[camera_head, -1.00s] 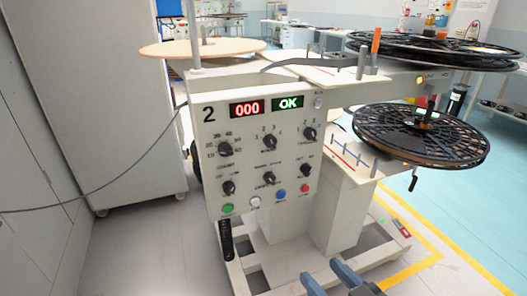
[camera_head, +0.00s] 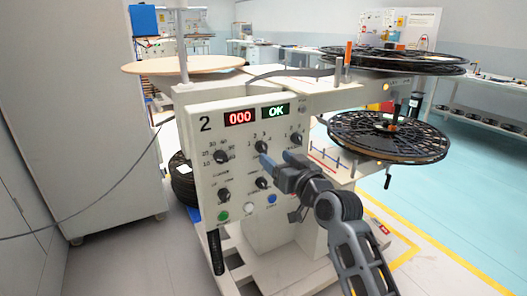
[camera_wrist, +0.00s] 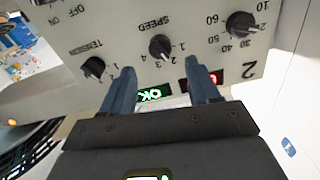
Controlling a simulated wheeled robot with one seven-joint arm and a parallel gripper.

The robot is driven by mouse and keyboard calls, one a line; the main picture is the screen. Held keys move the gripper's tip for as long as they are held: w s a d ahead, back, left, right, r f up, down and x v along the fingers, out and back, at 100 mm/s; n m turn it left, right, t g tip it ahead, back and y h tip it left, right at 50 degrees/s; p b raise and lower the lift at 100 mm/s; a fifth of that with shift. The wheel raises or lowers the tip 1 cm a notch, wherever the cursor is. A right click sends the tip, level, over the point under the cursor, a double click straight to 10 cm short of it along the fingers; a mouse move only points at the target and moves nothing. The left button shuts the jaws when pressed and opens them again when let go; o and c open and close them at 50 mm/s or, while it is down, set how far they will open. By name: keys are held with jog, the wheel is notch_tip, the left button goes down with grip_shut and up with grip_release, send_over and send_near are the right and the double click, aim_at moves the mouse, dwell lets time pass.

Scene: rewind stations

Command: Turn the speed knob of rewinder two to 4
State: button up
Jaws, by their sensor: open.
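The panel of rewinder two (camera_head: 200,165) faces me, with a large 2, a red 000 display (camera_head: 240,117) and a green OK display (camera_head: 275,111). The speed knob (camera_head: 262,147) is black, in the upper row's middle, with numbers around it. In the wrist view, where the panel appears upside down, the speed knob (camera_wrist: 160,46) lies beyond and between my fingertips, apart from them. Its exact pointer setting is too small to tell. My gripper (camera_head: 279,157) is open and empty in front of the panel, just below and right of the knob; the wrist view shows both fingers (camera_wrist: 160,68).
A knob marked 10 to 60 (camera_wrist: 240,24) and the tension knob (camera_wrist: 93,67) flank the speed knob. More knobs and push buttons, including a green one (camera_head: 223,215), sit lower. A black reel (camera_head: 388,134) juts out right. A grey cable crosses at left.

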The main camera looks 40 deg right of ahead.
aim_at(265, 149)
jog(key=x, duration=0.6)
jog(key=shift+w, duration=0.3)
jog(key=shift+c, duration=0.2)
jog(key=c, duration=1)
